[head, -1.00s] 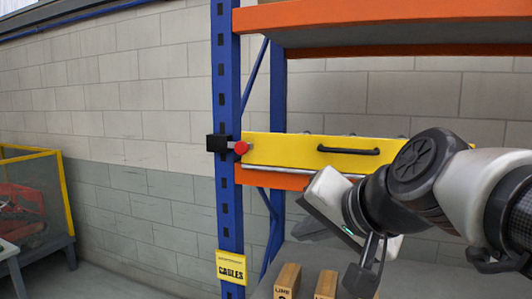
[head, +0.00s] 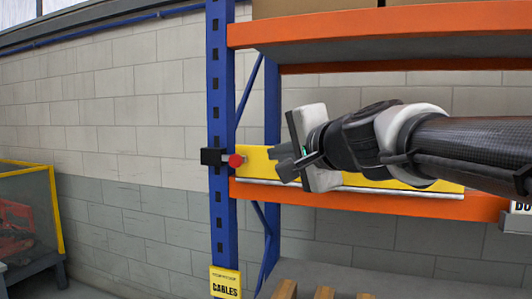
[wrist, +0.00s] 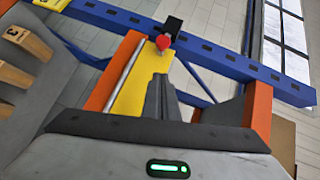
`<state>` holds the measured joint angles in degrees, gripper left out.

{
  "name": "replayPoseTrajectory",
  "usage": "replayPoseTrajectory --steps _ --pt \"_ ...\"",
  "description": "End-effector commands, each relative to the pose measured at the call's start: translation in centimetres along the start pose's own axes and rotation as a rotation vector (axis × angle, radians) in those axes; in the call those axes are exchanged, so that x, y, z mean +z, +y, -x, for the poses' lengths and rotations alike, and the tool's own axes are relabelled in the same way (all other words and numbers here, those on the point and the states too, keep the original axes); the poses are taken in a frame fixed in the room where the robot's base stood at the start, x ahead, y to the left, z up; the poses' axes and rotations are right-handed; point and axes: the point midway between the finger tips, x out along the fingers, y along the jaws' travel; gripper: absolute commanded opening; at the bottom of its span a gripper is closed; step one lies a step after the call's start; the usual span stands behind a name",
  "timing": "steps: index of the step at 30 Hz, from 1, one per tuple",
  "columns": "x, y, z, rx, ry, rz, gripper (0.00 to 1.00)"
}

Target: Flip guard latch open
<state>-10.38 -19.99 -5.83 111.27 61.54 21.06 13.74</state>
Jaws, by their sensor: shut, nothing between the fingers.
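The guard latch is a black block (head: 211,156) on the blue upright with a red knob (head: 236,160) on a short lever at its right. The red knob also shows in the wrist view (wrist: 163,42), near the top centre. The yellow guard panel (head: 252,167) runs right from the latch along the orange beam; my arm hides much of it, its handle included. My gripper (head: 272,160) is shut and empty. It points left at the knob, with a gap between them in the head view. In the wrist view its dark fingers (wrist: 160,82) lie below the knob, over the yellow panel.
The blue rack upright (head: 220,225) carries a yellow CABLES sign (head: 225,283). An orange shelf beam (head: 350,28) spans above my arm. Wooden blocks (head: 324,293) stand below. A yellow-framed bin (head: 30,215) stands at the left. Floor space and bare wall lie between bin and upright.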

Motion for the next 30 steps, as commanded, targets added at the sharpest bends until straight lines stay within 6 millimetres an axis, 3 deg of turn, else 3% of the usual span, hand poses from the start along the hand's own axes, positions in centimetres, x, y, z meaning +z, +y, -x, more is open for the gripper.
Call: replayPoseTrajectory --steps 6,12,18,30 --pt "0.1 0.2 -5.0 0.004 -0.003 -0.001 0.00" --pt "1.8 0.0 -7.4 0.001 -0.003 0.001 0.00" --pt "2.8 0.1 -8.4 0.001 -0.001 0.000 0.00" --pt "3.0 0.0 -8.6 0.001 -0.001 0.001 0.00"
